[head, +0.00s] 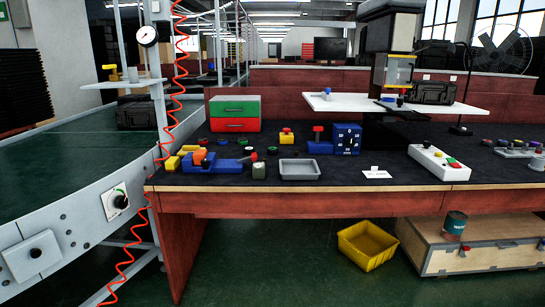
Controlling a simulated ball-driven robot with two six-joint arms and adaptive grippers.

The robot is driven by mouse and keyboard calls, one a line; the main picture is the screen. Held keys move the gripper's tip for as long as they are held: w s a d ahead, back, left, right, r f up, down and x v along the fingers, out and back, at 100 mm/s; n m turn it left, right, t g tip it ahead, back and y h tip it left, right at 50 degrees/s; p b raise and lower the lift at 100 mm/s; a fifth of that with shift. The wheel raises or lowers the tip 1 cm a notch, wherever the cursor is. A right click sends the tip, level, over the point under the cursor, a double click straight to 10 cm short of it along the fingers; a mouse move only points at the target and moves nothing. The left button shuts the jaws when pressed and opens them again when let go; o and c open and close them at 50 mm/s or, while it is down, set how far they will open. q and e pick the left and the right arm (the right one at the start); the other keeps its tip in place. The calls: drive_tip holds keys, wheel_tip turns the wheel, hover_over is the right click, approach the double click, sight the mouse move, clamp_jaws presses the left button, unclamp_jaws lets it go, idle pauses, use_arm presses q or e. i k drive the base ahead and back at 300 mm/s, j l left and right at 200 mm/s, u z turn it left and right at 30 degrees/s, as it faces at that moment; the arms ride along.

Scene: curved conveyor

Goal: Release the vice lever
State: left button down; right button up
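A low blue device (228,166), which looks like the vice, lies near the front left of the dark bench top (340,180). An orange knob (200,155) stands at its left end, and a yellow block (173,163) sits beside it. I cannot tell which part is the lever or how it is set. A second blue block with a red knob (319,140) stands farther right, beside a blue box with white markings (347,139). Neither of my grippers is in view.
A grey tray (299,177) and a green-and-red drawer box (235,126) are on the bench. A white button panel (439,162) is at right. A coiled red hose (160,150) hangs at the bench's left end beside the curved conveyor (60,215). A yellow bin (367,262) is on the floor.

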sight(254, 156)
drive_tip(key=i+l, duration=0.85)
drive_tip(key=l, duration=0.2)
drive_tip(key=i+l+u, duration=0.1)
drive_tip(key=i+l, duration=0.75)
drive_tip(key=l, duration=0.25)
drive_tip(key=i+l, duration=0.45)
drive_tip(key=l+u, duration=0.05)
drive_tip(key=l, duration=0.05)
